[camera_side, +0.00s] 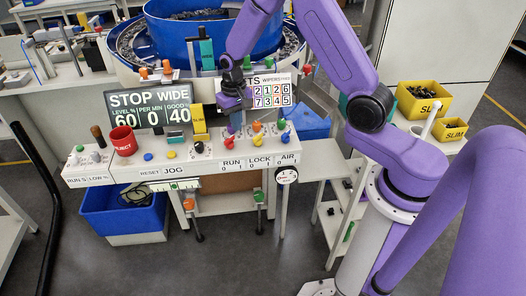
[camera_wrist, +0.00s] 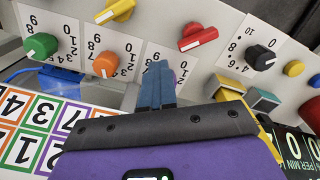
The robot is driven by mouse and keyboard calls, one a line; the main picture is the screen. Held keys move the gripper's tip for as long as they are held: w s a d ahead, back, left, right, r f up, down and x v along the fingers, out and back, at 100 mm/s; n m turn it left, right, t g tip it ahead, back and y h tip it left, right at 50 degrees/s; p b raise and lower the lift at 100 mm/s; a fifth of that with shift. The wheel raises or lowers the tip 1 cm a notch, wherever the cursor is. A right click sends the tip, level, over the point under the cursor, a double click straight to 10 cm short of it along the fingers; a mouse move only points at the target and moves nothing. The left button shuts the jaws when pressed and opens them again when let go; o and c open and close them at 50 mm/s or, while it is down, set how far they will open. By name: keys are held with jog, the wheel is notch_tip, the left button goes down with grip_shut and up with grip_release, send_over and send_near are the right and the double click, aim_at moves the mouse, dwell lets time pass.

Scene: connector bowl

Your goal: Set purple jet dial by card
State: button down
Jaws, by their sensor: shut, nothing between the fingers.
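My gripper (camera_side: 233,117) points down over the control panel, its fingers close together with nothing seen between them. In the wrist view the blue-grey fingertips (camera_wrist: 157,72) lie over a numbered dial plate. A sliver of purple, probably the purple dial (camera_wrist: 183,69), shows beside them; the fingers hide most of it, and I cannot tell its setting or whether they touch it. The card (camera_side: 272,96) stands behind the panel with two rows of digits. In the wrist view the card (camera_wrist: 33,142) shows orange, green and purple frames around its digits at lower left.
Close by are a green dial (camera_wrist: 40,46), an orange-white dial (camera_wrist: 106,64), a yellow knob (camera_wrist: 115,11), a red knob (camera_wrist: 198,37) and a black dial (camera_wrist: 260,57). A red mug (camera_side: 122,141) stands at the panel's left. A display (camera_side: 150,108) reads STOP WIDE.

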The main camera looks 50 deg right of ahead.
jog(key=shift+a+f, duration=0.5)
jog(key=shift+f, duration=0.05)
jog(key=shift+s+a, duration=0.1)
jog(key=shift+s, duration=0.3)
jog(key=shift+r, duration=0.1)
jog(key=r, duration=0.6)
jog(key=shift+w+d, duration=0.2)
